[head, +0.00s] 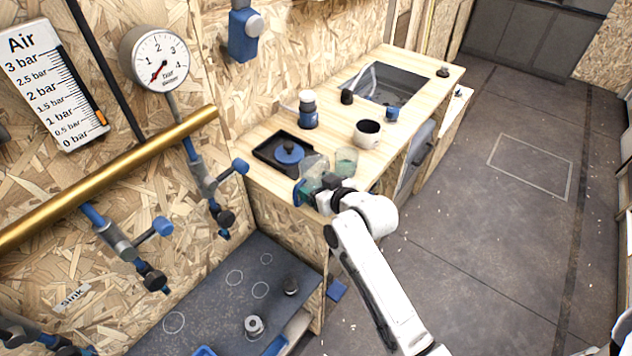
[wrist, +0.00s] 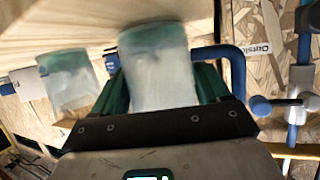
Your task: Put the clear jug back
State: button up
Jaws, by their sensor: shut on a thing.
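The clear jug (head: 314,163) is at the near end of the wooden counter, with a blue handle on its left side in the head view. My gripper (head: 323,187) is shut on it, partly hiding its lower part. In the wrist view the jug (wrist: 155,70) sits between the two green fingers of my gripper (wrist: 160,88), its blue handle to the right. It has a greenish band at its top there. I cannot tell whether its base touches the counter.
A clear beaker (head: 346,161) stands close right of the jug; it also shows in the wrist view (wrist: 70,82). A black tray (head: 268,153) with a blue-lidded thing lies behind.

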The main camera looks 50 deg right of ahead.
jog(key=shift+f, duration=0.15)
jog(key=o, duration=1.1)
jog(key=b+v, duration=0.2)
jog(key=v, duration=1)
jog(key=s+a+f+n+g+y, duration=0.2)
jog(key=s+a+f+g+y, duration=0.1)
jog(key=s+a+f+g, duration=0.8)
jog(key=s+a+f, duration=0.1)
jog(key=s+f, duration=0.1)
jog(key=s, duration=0.2)
jog(key=shift+s+f+n+g, duration=0.25)
jog(key=shift+s+n+g, duration=0.1)
jog(key=shift+n+g, duration=0.05)
